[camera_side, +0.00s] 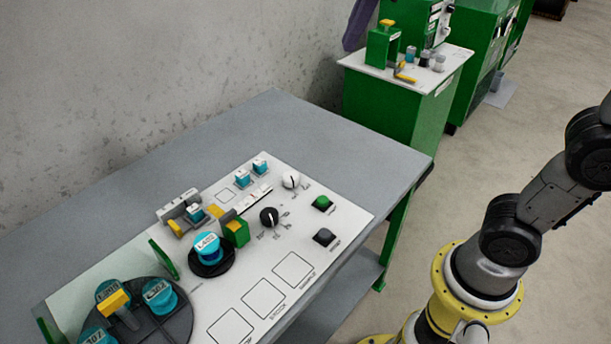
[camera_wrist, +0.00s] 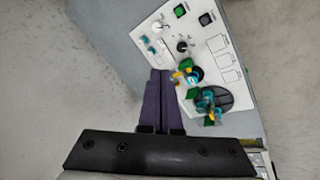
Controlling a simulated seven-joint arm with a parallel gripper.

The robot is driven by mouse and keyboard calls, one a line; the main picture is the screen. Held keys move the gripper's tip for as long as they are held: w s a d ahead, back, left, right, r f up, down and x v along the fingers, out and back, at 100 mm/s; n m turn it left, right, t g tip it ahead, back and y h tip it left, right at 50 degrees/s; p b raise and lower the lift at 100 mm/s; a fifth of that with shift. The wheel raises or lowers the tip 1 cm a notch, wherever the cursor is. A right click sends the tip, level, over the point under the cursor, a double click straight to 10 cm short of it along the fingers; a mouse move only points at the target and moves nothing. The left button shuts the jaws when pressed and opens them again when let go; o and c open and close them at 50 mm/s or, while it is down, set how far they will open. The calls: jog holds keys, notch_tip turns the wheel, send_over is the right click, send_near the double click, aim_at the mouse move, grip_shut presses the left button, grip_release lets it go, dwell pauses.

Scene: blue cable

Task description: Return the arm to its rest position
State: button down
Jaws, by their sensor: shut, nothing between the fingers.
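My gripper (camera_wrist: 160,72) shows in the wrist view as two dark purple fingers lying side by side, shut with nothing between them. In the side view a dark purple finger part of it (camera_side: 357,27) hangs in at the top edge, in front of the grey wall. The rest of the gripper is out of that view. The fingers look clear of the parts on the panel. My arm stands at the right of the side view.
The grey table (camera_side: 270,120) carries the panel with a round dark holder (camera_side: 170,320), turquoise parts, a black knob (camera_side: 269,217) and buttons. A green cabinet with a white top (camera_side: 440,72) stands behind. Its top bears small parts. The table's far part is bare.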

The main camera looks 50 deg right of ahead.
jog(key=s+d+f+m+t, duration=0.1)
jog(key=s+f+m, duration=0.15)
jog(key=s, duration=0.25)
jog(key=s+d+f+m, duration=0.2)
jog(key=s+f, duration=0.1)
jog(key=s, duration=0.2)
jog(key=s+f+m, duration=0.5)
jog(key=f, duration=0.5)
jog(key=shift+s+a+f+y, duration=0.2)
jog(key=shift+a+f+y, duration=0.1)
jog(key=shift+a, duration=0.1)
